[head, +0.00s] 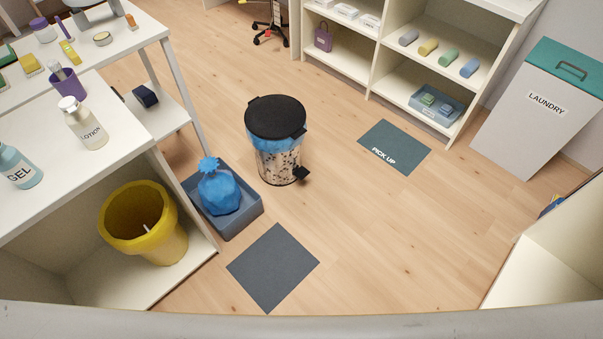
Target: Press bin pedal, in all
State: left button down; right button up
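The pedal bin (279,162) stands upright on the wooden floor in the middle of the head view. Its black lid (276,116) is closed, and a blue liner (277,144) shows under the rim. The black pedal (302,174) sticks out low at the bin's front right side. The bin's lower body is speckled and shiny. Neither of my grippers is in view.
A grey tray (249,222) holding a tied blue bag (222,192) sits left of the bin. A dark mat (273,268) lies in front, and a "PICK UP" mat (394,146) lies to the right. Shelves and counters line the sides; floor right of the pedal is clear.

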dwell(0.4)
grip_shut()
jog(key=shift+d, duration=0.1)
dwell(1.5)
